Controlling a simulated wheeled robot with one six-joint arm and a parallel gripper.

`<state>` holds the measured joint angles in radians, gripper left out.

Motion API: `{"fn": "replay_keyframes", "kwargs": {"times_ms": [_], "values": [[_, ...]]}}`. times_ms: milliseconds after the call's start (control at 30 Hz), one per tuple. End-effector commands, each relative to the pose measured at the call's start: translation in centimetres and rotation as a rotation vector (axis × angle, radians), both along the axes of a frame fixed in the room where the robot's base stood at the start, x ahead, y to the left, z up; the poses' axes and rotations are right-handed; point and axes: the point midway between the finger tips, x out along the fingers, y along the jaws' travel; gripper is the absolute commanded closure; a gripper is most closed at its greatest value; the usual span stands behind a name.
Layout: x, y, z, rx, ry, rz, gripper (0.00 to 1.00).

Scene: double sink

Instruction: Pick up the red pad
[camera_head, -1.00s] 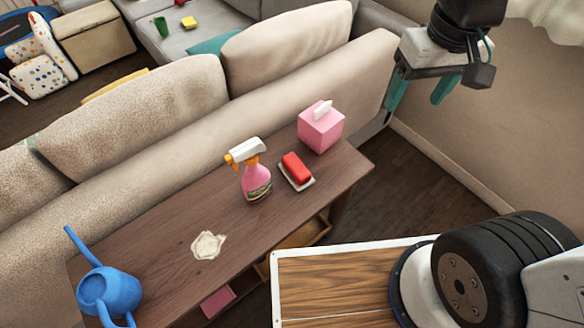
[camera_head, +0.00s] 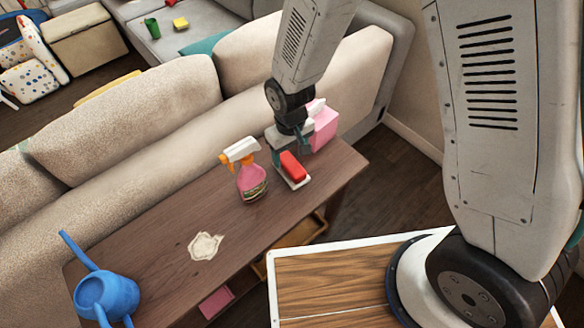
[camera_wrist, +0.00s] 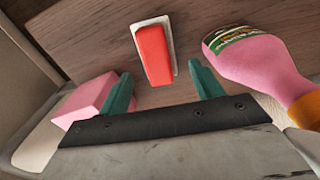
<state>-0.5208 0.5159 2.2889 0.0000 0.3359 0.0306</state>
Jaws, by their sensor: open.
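The red pad (camera_head: 292,165) lies on a small white dish (camera_head: 304,183) on the wooden table. In the wrist view the red pad (camera_wrist: 154,54) shows ahead of and between the fingers, with the dish (camera_wrist: 137,24) around its edge. My gripper (camera_head: 290,152) is open and empty, just above and behind the pad in the head view. In the wrist view my gripper's teal fingers (camera_wrist: 161,84) are spread wider than the pad. Whether a finger touches the pad or dish cannot be told.
A pink spray bottle (camera_head: 251,182) stands close left of the dish. A pink tissue box (camera_head: 324,128) stands close behind it. A stain (camera_head: 205,246) and a blue watering can (camera_head: 105,294) are further left. The sofa back (camera_head: 180,170) runs along the table's far side.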

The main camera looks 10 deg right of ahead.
Motion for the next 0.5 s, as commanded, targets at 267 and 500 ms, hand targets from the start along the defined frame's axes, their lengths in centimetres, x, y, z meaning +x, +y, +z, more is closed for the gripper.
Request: {"fn": "replay_keyframes", "kwargs": {"times_ms": [267,500], "values": [[0.3,-0.2,-3.0,-0.001,0.003,-0.001,0.35],[0.7,-0.4,-6.3,-0.002,0.004,-0.001,0.35]]}}
